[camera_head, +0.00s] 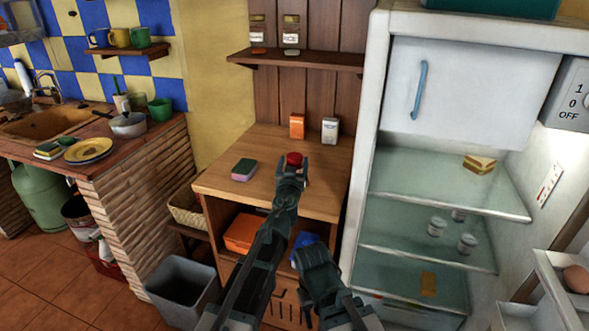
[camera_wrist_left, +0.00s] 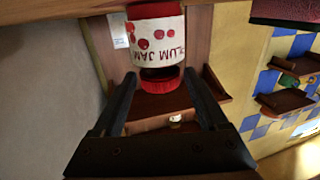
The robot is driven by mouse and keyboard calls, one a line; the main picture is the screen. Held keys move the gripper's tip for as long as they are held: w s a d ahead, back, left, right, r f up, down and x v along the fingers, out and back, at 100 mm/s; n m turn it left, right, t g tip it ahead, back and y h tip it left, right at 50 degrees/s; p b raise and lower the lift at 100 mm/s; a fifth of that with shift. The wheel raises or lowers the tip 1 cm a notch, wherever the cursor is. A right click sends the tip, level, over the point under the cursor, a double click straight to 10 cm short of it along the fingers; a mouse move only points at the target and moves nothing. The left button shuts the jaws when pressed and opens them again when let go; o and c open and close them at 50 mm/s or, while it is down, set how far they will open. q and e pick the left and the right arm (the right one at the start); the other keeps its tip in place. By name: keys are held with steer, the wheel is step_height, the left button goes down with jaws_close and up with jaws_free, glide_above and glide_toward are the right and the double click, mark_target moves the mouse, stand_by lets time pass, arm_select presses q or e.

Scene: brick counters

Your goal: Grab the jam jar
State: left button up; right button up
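The jam jar (camera_wrist_left: 157,35) has a white label with red fruit and "PLUM JAM" on it. It appears upside down in the left wrist view, with its red lid (camera_wrist_left: 161,80) toward me. In the head view, only its red lid (camera_head: 294,158) and a little of its side show behind my left gripper (camera_head: 291,168); the jar stands on the wooden cabinet top (camera_head: 240,158). In the left wrist view, the gripper's two fingers (camera_wrist_left: 160,85) are apart on either side of the lid; firm contact is not visible. My right gripper (camera_head: 313,258) is lower, in front of the cabinet, its fingers unclear.
A green and pink sponge (camera_head: 244,169) lies left of the jar. An orange box (camera_head: 297,126) and a white carton (camera_head: 329,130) stand behind it. The open fridge (camera_head: 366,150) borders the right side. A wooden shelf (camera_head: 300,60) hangs above.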

arm_select(q)
jaws_close()
steer(key=shift+r, duration=0.1)
arm_select(e)
steer(key=shift+r, duration=0.1)
